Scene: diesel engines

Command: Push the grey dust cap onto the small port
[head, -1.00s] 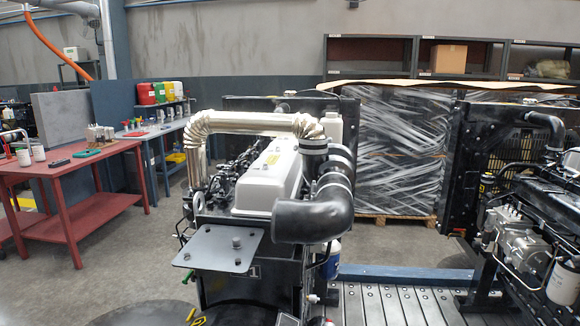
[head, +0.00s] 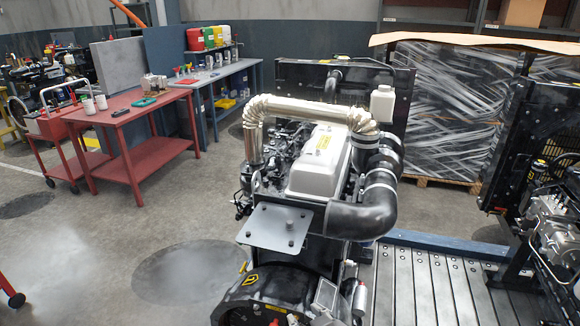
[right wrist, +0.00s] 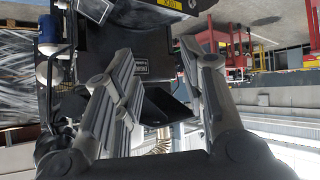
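A diesel engine with a pale valve cover (head: 318,165) and a black elbow pipe (head: 362,218) stands in the middle of the head view. A flat grey plate (head: 266,232) is at its near end, with a few small dark studs or caps on it. I cannot tell whether one is the grey dust cap. I cannot make out the small port. My right gripper (right wrist: 165,92) shows in the right wrist view with its two fingers spread apart and nothing seen held between them. Neither gripper shows in the head view.
A red table (head: 120,116) with small items stands at the left, beside a blue bench (head: 228,72) with coloured containers. A wrapped pallet load (head: 440,110) is behind the engine. A second engine (head: 555,215) is at the right. Open floor lies left of the engine.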

